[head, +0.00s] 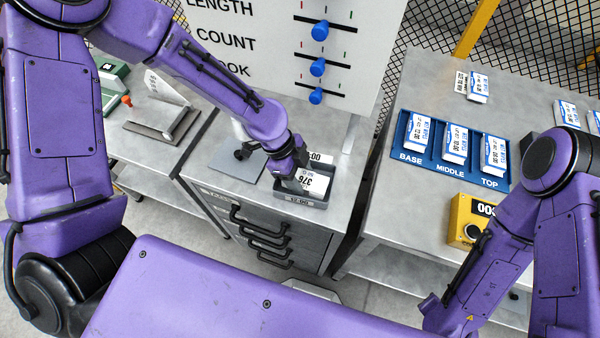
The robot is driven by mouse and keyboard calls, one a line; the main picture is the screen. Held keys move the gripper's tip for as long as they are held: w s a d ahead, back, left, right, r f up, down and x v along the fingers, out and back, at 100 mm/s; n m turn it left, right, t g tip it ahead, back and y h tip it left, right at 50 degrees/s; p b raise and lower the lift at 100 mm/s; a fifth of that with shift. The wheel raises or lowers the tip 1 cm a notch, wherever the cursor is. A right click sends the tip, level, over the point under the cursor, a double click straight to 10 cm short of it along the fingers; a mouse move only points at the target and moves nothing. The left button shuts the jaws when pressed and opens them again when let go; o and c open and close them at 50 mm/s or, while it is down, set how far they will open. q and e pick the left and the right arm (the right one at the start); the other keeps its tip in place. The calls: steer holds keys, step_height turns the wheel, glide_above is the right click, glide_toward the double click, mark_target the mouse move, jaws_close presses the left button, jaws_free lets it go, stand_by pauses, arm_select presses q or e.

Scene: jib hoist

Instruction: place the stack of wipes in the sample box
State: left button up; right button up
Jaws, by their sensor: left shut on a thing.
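My left gripper (291,178) reaches down into a small dark grey open box (300,203) on the grey drawer cabinet.
A blue tray (400,168) marked BASE, MIDDLE and TOP holds white-and-blue packs on the right bench. A yellow device (462,217) stands in front of it. A panel with blue sliders (370,28) rises behind the cabinet. A grey plate (238,163) lies left of the box.

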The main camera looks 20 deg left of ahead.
arm_select(q)
steer(key=o, duration=0.8)
steer(key=shift+w+f, duration=0.1)
steer(key=shift+r, duration=0.35)
steer(key=v, duration=1.1)
steer(key=shift+a+r, duration=0.15)
steer(key=shift+r, duration=0.25)
